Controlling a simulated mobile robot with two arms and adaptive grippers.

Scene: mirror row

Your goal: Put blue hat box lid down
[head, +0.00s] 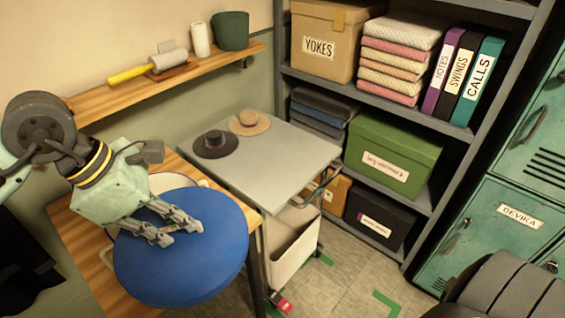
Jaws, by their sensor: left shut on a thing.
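The blue hat box lid (190,272) is a large round blue disc at the lower left of the head view. My left gripper (181,234) reaches over it from the left and is shut on it, its fingers lying across the lid's upper part. A pale round rim (160,182), perhaps the hat box, shows partly behind the lid, above the wooden table (92,262). The lid hides most of it, so I cannot tell whether they touch. My right gripper is not in view.
A grey cart (275,162) holds a dark hat (215,145) and a tan hat (249,123). A wall shelf (115,103) carries a mallet (148,66) and pots. Metal shelving (345,86) with boxes and teal lockers (487,225) stand right. Floor shows between cart and lockers.

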